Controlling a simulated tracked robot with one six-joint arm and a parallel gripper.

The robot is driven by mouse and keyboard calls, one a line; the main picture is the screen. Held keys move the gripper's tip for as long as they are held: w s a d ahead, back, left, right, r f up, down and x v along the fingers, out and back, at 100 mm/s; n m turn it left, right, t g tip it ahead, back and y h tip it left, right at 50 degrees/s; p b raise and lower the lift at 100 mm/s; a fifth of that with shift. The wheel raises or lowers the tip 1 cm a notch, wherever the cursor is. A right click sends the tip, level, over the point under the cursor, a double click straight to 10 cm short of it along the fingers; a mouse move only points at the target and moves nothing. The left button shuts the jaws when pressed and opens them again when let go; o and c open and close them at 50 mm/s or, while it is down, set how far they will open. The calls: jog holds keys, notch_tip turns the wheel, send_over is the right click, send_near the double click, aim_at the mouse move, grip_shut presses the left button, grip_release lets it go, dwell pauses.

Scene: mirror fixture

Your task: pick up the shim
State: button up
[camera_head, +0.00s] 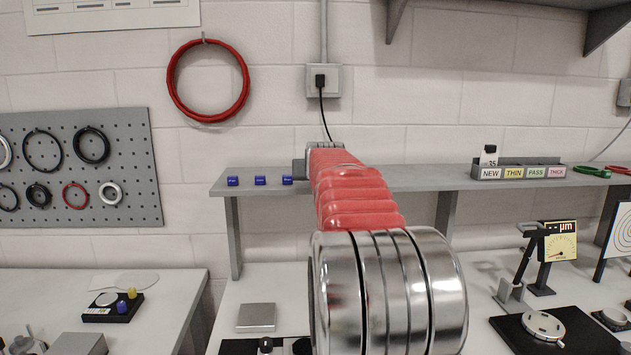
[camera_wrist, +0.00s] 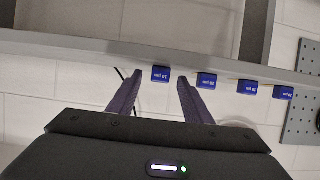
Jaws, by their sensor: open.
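No single thing is clearly marked as the shim. Several small blue blocks with white print sit in a row along the shelf; the print is too small to read surely. In the wrist view, one blue block (camera_wrist: 160,74) lies between the open, empty fingers of my gripper (camera_wrist: 160,77), with gaps on both sides. Others (camera_wrist: 206,81) are to the right. In the head view, three blue blocks (camera_head: 260,180) show left of my arm, which hides most of my gripper (camera_head: 304,165). A white piece marked 35 (camera_head: 489,155) stands in the NEW slot.
The grey shelf (camera_head: 430,178) runs along the brick wall. A sorting rack (camera_head: 520,173) labelled NEW, THIN, PASS and THICK stands on its right part. A black cable hangs from a wall socket (camera_head: 322,80) behind my arm. A gauge (camera_head: 560,245) stands on the bench at right.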

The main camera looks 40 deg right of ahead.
jog(key=shift+c, duration=0.3)
jog(key=c, duration=1)
